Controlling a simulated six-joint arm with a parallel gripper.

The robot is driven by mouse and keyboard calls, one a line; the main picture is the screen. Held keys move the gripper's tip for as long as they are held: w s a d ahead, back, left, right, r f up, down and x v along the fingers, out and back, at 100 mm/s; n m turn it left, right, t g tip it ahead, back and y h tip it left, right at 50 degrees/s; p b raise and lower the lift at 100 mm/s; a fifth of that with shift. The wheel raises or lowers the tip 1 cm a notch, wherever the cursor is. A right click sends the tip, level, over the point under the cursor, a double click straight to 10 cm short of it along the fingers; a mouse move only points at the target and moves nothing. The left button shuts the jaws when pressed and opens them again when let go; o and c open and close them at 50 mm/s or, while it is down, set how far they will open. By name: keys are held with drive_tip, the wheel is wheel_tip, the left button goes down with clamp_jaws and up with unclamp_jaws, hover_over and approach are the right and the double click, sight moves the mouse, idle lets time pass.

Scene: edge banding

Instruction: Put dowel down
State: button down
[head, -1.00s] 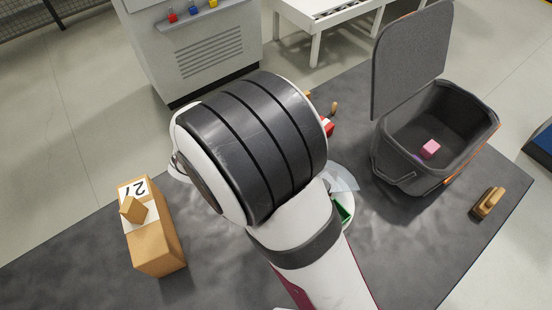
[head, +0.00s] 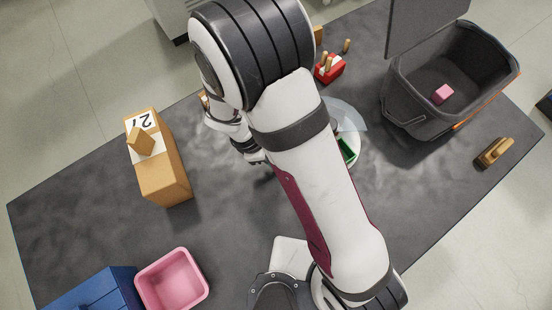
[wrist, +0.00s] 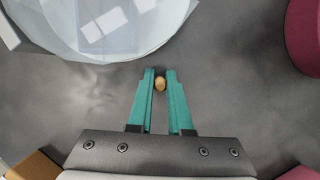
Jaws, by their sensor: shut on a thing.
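My gripper (wrist: 161,76) has two teal fingers in the wrist view, shut on a small tan dowel (wrist: 160,84). I see the dowel nearly end-on, between the fingertips, above the grey table. In the head view my arm covers most of the gripper, and the dowel does not show. A red block (head: 329,69) with upright wooden pegs stands behind my arm in the head view.
A round white base with a clear guard (wrist: 110,25) lies just beyond the fingertips. A tan box (head: 163,175) marked 27, a pink bin (head: 172,280) and a blue box (head: 95,292) stand left. A dark open crate (head: 440,95) holds a pink block (head: 443,94); a wooden-handled tool (head: 494,152) lies right.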

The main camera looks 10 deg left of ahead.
drive_tip(key=shift+r, duration=0.1)
wheel_tip(320, 180, up, 10)
drive_tip(key=shift+f, duration=0.15)
drive_tip(key=shift+w, duration=0.2)
drive_tip(key=w+a+n+t, duration=0.1)
drive_tip(key=w+n, duration=0.1)
drive_tip(key=w, duration=0.6)
wheel_tip(320, 180, up, 5)
drive_tip(key=n+t+y, duration=0.2)
drive_tip(key=n, duration=0.5)
hover_over(339, 58)
drive_tip(key=s+a, duration=0.1)
drive_tip(key=s, duration=0.1)
drive_tip(key=f, duration=1)
drive_tip(key=shift+w+f, duration=0.1)
drive_tip(key=shift+w, duration=0.2)
drive_tip(key=shift+f, duration=0.1)
